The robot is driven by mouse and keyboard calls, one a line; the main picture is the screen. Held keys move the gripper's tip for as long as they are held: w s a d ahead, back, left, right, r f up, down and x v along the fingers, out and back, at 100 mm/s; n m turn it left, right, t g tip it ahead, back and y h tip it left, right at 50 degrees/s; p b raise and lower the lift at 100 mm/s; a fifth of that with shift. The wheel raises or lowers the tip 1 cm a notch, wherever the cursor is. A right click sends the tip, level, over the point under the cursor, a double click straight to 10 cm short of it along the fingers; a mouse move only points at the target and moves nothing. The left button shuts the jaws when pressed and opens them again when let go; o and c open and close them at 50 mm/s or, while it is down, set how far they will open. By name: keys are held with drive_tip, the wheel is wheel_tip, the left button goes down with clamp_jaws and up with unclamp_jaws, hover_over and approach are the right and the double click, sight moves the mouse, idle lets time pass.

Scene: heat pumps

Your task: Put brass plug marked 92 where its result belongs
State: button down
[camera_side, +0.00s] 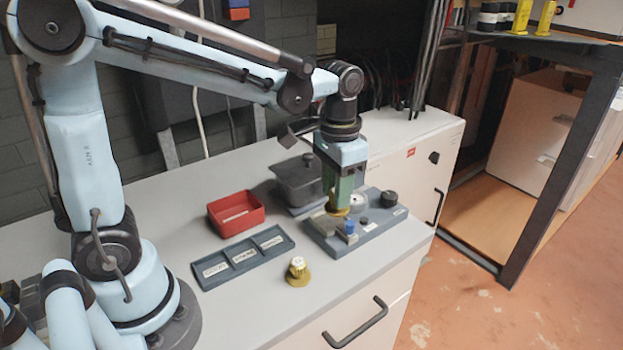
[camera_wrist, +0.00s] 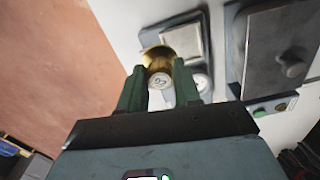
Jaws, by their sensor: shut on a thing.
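My gripper (camera_side: 341,196) points down over a grey device (camera_side: 327,238) and is shut on a brass plug (camera_wrist: 158,57). The plug stands between both fingers in the wrist view, and its pale round cap carries a mark too small to read surely. In the side view only a bit of the plug's brass base shows below the fingers, at the device's top; I cannot tell whether it is seated. A second brass plug (camera_side: 298,271) with a pale cap stands on the counter. A grey tray (camera_side: 243,256) has three labelled compartments. A red open box (camera_side: 236,214) with a label stands behind it.
The device carries a blue part (camera_side: 350,226), black knobs (camera_side: 389,197) and a round pale dial (camera_side: 358,202). A dark lidded container (camera_side: 298,180) stands close behind it. The counter's front edge is near the second plug. Counter around the tray is clear.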

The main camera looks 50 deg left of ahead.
drive_tip(key=s+d+r, duration=0.4)
drive_tip(key=d, duration=0.2)
drive_tip(key=n, duration=0.8)
approach(233, 200)
drive_tip(key=d, duration=0.1)
drive_tip(key=d+f, duration=0.1)
drive_tip(key=d, duration=0.1)
drive_tip(key=s+d+f, duration=0.1)
drive_tip(key=shift+s+d+f, duration=0.1)
drive_tip(key=shift+d, duration=0.25)
drive_tip(key=shift+a+f, duration=0.3)
drive_tip(key=shift+a, duration=0.05)
drive_tip(key=shift+f, duration=1.95)
drive_tip(key=c, duration=1.1)
unclamp_jaws()
drive_tip(key=shift+f, duration=0.15)
